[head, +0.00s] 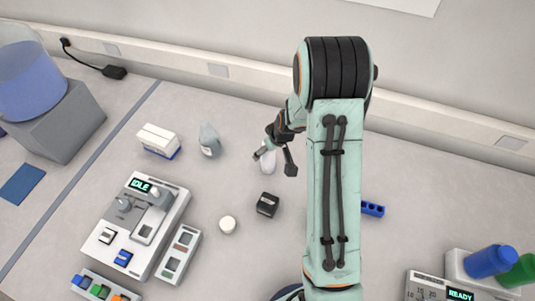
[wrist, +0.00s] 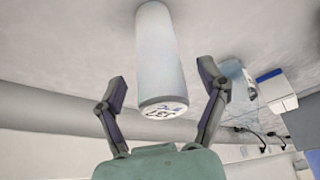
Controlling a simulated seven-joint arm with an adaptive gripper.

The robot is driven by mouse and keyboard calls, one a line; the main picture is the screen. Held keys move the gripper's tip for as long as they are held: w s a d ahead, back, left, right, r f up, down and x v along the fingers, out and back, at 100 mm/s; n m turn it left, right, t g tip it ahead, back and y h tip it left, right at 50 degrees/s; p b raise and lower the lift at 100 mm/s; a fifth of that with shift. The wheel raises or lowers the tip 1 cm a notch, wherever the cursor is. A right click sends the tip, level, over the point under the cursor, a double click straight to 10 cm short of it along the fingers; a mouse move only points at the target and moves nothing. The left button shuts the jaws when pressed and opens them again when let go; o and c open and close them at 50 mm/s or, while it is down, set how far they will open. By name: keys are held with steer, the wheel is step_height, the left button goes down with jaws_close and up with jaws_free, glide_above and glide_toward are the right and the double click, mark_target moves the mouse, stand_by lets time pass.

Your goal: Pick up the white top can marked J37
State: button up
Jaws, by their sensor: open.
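The white can (wrist: 160,55) has a white top with dark lettering that reads J37. In the wrist view it lies between the two open fingers of my gripper (wrist: 165,84), with a visible gap on each side. In the head view the can (head: 268,163) stands on the bench, partly covered by my gripper (head: 274,162). The fingers are spread to either side of it and hold nothing.
A grey bottle (head: 209,141) and a white and blue box (head: 159,140) stand to the left. A black box (head: 267,204) and a round white-topped item (head: 228,224) lie nearer.

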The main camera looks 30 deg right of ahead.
steer(key=shift+w+f, duration=0.1)
steer(key=shift+f, duration=0.2)
steer(key=c, duration=1.3)
steer(key=shift+r, duration=0.15)
